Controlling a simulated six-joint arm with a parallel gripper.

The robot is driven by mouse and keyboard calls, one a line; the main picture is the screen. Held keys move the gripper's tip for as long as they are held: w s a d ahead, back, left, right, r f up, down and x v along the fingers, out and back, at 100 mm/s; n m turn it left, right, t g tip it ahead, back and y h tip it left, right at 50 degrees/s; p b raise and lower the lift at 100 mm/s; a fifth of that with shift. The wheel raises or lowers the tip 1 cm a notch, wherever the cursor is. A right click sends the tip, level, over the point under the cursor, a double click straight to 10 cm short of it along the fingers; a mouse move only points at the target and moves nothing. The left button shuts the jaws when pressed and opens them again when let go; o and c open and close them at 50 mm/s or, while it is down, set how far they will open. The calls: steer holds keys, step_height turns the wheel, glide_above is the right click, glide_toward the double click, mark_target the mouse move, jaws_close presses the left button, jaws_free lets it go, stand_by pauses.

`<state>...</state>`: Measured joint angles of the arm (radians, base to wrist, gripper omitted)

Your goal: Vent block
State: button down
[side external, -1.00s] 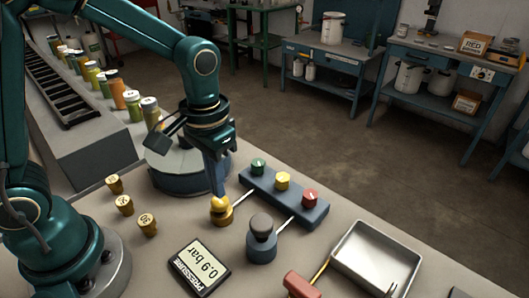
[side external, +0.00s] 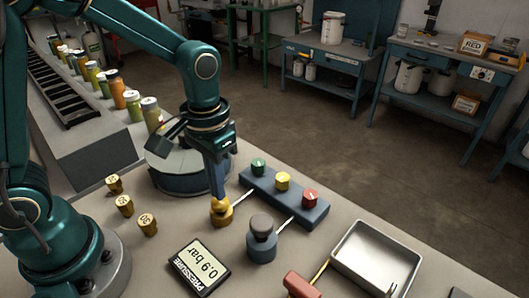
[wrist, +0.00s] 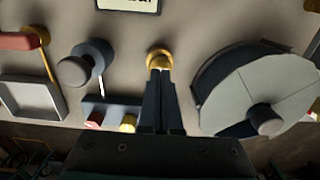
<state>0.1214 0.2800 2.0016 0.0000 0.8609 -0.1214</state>
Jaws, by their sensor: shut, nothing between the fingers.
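A blue-grey block (side external: 262,190) lies on the bench with green (side external: 258,165), yellow (side external: 282,181) and red (side external: 309,197) caps on top. Thin rods run from it to a brass-yellow valve (side external: 221,214) and to a dark grey knob (side external: 261,230). My gripper (side external: 219,191) points down with its fingers shut and empty, at the top of the brass-yellow valve. In the wrist view the fingertips (wrist: 159,72) overlap the brass-yellow valve (wrist: 158,55) and hide part of it. I cannot tell whether they touch it. The pressure display (side external: 199,267) reads 0.9 bar.
Several small brass pieces (side external: 125,205) stand left of the valve. A round grey drum (side external: 170,179) is close behind my gripper. A metal tray (side external: 342,271) and a red-handled tool (side external: 300,285) lie at the front right. Jars (side external: 132,103) line a conveyor at left.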

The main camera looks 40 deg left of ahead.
steer(key=shift+f, duration=0.95)
stand_by(0.6)
steer(key=shift+r, duration=2.2)
steer(key=shift+w+r, duration=0.1)
steer(key=shift+r, duration=0.1)
steer(key=s+a+r+t, duration=0.3)
steer(key=s+r+t, duration=0.2)
steer(key=s, duration=0.3)
steer(key=shift+s+r+t, duration=0.2)
steer(key=shift+r+t, duration=0.1)
steer(key=shift+r, duration=0.4)
